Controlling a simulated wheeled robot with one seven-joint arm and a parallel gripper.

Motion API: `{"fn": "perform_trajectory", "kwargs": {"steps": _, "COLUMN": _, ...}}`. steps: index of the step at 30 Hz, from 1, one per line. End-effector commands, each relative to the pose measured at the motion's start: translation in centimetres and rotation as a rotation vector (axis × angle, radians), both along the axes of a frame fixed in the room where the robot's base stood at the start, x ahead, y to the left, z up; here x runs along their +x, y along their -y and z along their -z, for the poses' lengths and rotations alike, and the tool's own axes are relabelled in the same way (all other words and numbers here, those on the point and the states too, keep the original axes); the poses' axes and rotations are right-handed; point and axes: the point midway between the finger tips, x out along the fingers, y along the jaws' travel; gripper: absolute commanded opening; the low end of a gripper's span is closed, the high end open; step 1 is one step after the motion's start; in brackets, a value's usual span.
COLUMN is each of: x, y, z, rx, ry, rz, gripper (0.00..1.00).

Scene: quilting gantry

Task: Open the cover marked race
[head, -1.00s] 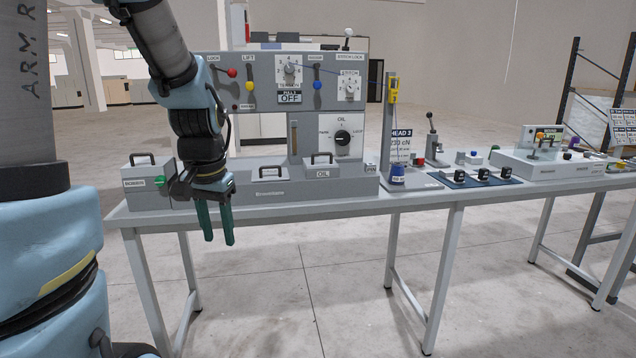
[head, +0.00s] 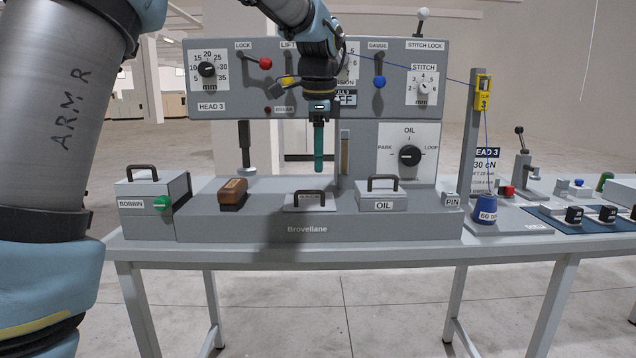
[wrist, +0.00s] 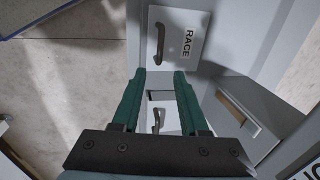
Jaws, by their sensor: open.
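The cover marked RACE is a light grey plate with a dark bar handle (wrist: 187,42), at the top of the wrist view (wrist: 212,25). My gripper (head: 319,155) hangs above the deck behind that cover, in front of the upright panel. Its green fingers are apart and empty in the wrist view (wrist: 158,76), clear of the handle.
The control panel (head: 225,95) with levers and dials rises behind. A thread post (head: 474,130) stands at right.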

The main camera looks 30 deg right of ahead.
Motion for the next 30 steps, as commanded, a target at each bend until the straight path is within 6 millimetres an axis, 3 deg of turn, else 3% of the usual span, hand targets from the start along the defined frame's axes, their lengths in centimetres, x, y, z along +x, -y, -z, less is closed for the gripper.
{"fn": "perform_trajectory", "kwargs": {"steps": 3, "x": 0.4, "y": 0.2, "z": 2.3, "rx": 0.002, "ry": -0.001, "rz": -0.001, "gripper": 0.43}}
{"fn": "perform_trajectory", "kwargs": {"steps": 9, "x": 0.9, "y": 0.4, "z": 5.0, "rx": 0.000, "ry": -0.002, "rz": -0.002, "gripper": 0.43}}
{"fn": "perform_trajectory", "kwargs": {"steps": 22, "x": 1.1, "y": 0.5, "z": 6.1, "rx": -0.002, "ry": 0.000, "rz": -0.002, "gripper": 0.43}}
{"fn": "perform_trajectory", "kwargs": {"steps": 30, "x": 1.1, "y": 0.5, "z": 6.1, "rx": -0.002, "ry": 0.000, "rz": -0.002, "gripper": 0.14}}
